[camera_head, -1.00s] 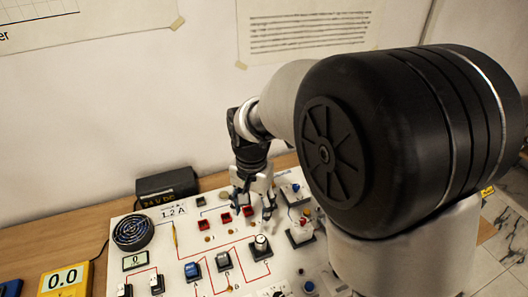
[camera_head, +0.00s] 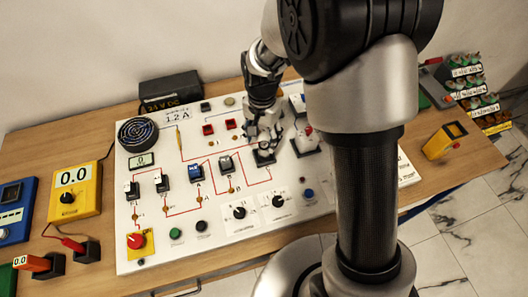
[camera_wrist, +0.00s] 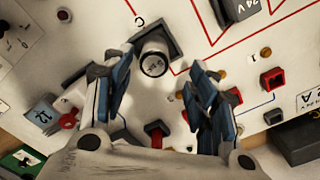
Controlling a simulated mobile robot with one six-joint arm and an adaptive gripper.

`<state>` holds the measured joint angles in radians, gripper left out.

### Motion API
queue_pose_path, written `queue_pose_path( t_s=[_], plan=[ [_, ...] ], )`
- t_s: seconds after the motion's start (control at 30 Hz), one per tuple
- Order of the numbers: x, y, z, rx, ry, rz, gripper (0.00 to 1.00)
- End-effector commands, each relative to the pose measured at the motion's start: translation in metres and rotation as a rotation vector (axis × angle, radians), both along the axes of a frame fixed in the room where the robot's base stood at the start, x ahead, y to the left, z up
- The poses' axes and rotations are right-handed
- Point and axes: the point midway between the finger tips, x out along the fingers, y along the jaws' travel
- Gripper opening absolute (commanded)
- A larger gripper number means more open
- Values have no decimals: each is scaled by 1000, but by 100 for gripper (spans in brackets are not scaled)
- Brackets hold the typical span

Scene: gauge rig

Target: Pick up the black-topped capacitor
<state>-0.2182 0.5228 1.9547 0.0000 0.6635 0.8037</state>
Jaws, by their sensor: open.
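The black-topped capacitor (camera_wrist: 154,62) is a short pale cylinder with a dark round top, in a dark square base (camera_wrist: 174,30) on the white panel. My gripper (camera_wrist: 160,72) is open in the wrist view, with one finger on each side of the capacitor. A gap shows between the capacitor and the right finger; the left finger is close, and I cannot tell whether it touches. In the head view my gripper (camera_head: 262,138) is over the panel at the capacitor's base, largely hiding the capacitor.
A component with a red top (camera_head: 306,141) stands close to the right of my gripper. Red square sockets (camera_head: 208,130) lie to the left and behind. A blue switch (camera_head: 196,172) and black dials (camera_head: 240,211) stand nearer the front. A black power box (camera_head: 170,91) is at the back.

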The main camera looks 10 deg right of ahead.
Motion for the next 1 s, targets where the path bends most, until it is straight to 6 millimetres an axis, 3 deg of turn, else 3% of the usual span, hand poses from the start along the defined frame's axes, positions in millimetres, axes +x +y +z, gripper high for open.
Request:
queue_pose_path(
  t_s=[0.4,0.63,1.0],
  plan=[
    [-9,-4,-51,-1,3,0,53],
    [-8,-4,-51,0,0,0,53],
    [-8,-4,-51,0,0,0,29]
  ],
)
